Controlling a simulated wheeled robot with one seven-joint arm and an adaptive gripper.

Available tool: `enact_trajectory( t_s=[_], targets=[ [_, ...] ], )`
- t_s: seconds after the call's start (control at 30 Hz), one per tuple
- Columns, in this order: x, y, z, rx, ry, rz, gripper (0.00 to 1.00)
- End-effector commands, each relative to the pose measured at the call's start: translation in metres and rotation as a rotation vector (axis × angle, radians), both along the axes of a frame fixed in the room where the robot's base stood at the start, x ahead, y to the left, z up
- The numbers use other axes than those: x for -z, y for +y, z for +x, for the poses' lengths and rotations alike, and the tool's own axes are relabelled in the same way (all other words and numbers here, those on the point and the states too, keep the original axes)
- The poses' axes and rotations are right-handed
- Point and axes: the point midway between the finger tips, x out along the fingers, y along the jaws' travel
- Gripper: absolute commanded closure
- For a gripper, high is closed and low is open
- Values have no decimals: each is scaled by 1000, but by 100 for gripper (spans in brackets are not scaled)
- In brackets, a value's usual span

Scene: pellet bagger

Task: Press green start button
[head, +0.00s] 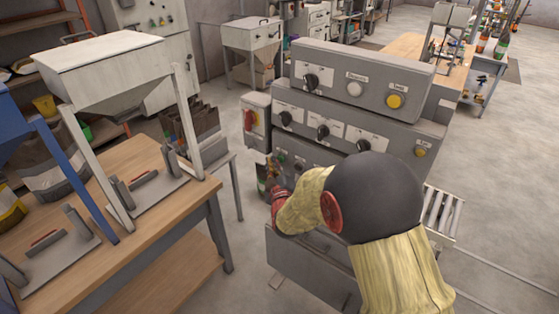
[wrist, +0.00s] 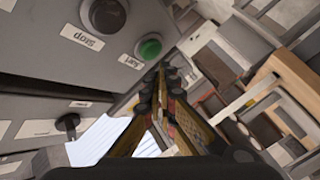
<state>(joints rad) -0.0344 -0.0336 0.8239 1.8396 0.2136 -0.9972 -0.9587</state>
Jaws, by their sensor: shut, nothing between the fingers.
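In the wrist view the green button (wrist: 149,48) sits on a grey panel, with a label beside it that appears to read "Start". A larger dark button (wrist: 105,14) with a "Stop" label is to its upper left. My gripper (wrist: 160,74) is shut and empty. Its fingertips appear just below and right of the green button; I cannot tell whether they touch it. In the head view my gripper (head: 268,172) is beside the left end of the grey control cabinet (head: 365,62), low down.
The cabinet carries several black knobs and yellow buttons (head: 394,101). A small box with a red switch (head: 249,120) stands at its left end. A wooden workbench (head: 150,215) with hoppers is on the left. Open floor lies between them.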

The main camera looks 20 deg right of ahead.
Motion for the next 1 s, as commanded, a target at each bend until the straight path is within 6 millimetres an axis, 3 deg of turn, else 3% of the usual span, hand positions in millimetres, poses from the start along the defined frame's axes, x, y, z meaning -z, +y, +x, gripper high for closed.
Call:
enact_trajectory(
  t_s=[0.53,1.0],
  targets=[
    [0,41,-29,-2,1,0,100],
    [0,44,-32,0,0,0,100]
  ],
)
